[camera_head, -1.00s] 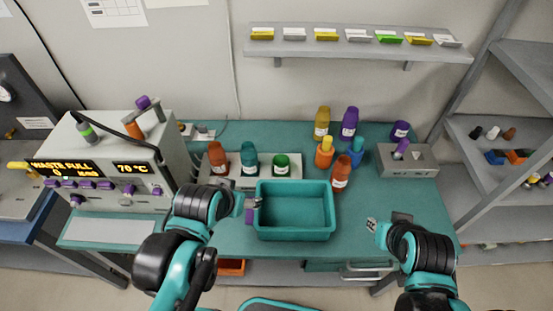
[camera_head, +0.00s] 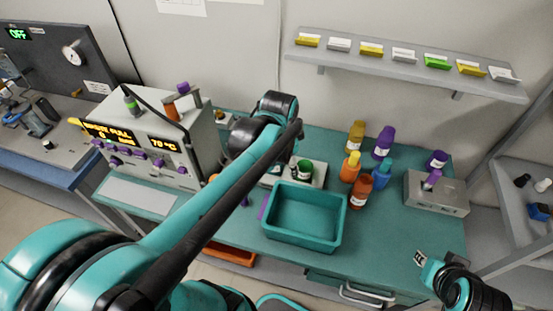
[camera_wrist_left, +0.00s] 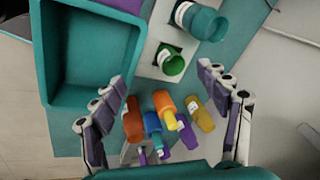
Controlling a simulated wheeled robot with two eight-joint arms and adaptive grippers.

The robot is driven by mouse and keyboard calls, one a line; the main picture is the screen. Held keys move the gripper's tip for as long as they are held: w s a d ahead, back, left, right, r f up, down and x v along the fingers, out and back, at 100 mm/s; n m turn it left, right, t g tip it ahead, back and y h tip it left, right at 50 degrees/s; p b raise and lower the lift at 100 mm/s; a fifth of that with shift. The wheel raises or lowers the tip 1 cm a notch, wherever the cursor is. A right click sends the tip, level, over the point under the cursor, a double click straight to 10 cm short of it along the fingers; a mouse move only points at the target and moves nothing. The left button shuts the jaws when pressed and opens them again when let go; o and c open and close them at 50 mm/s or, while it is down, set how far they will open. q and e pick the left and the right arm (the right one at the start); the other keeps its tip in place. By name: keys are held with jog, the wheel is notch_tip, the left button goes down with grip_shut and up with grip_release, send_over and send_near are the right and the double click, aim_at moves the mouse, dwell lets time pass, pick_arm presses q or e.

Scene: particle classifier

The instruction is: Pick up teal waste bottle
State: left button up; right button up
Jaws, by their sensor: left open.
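The teal waste bottle (camera_wrist_left: 203,22) shows at the top of the left wrist view. It has a white label and stands in the pale rack (camera_wrist_left: 165,35) beside a green bottle (camera_wrist_left: 172,62). My left gripper (camera_wrist_left: 161,82) is open and empty, and the teal bottle lies beyond its fingertips, apart from them. In the head view my left arm covers most of the rack, the left gripper and the teal bottle; the green bottle (camera_head: 304,170) shows past the arm. My right gripper (camera_head: 421,258) is at the lower right, over the table's right front part, too small to read.
A teal bin (camera_head: 302,218) stands in front of the rack. Orange, yellow, red, blue and purple bottles crowd right of it, with a grey block (camera_head: 437,192) further right. The waste machine (camera_head: 150,140) stands at left. The table's right front (camera_head: 390,240) is clear.

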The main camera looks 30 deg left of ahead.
pick_arm(q)
jog(key=w+a+f+m+g, duration=0.1)
jog(key=w+a+f+m, duration=0.1)
jog(key=w+a, duration=0.1)
jog(key=w+a+f+m+g+p, duration=0.1)
jog(key=w+a+f+m, duration=0.2)
jog(key=w+a+f+m+g, duration=0.1)
jog(key=w+a+f+m, duration=0.1)
jog(key=w+a+m, duration=0.1)
jog(key=shift+a+f+h+p, duration=0.1)
jog(key=shift+f+h+p, duration=0.1)
jog(key=shift+h+p, duration=0.15)
jog(key=shift+w+a+f+g, duration=0.1)
jog(key=shift+a+f+g, duration=0.05)
jog(key=shift+f+g, duration=0.15)
jog(key=shift+f+m, duration=0.3)
jog(key=shift+f, duration=0.05)
jog(key=f+b, duration=0.1)
jog(key=f, duration=0.1)
jog(key=f+b, duration=0.1)
jog(key=f, duration=0.1)
jog(key=f+b, duration=0.1)
jog(key=f, duration=0.2)
jog(key=shift+s+f, duration=0.1)
jog(key=shift+s, duration=0.25)
jog(key=shift+c, duration=0.9)
jog(key=c, duration=1.4)
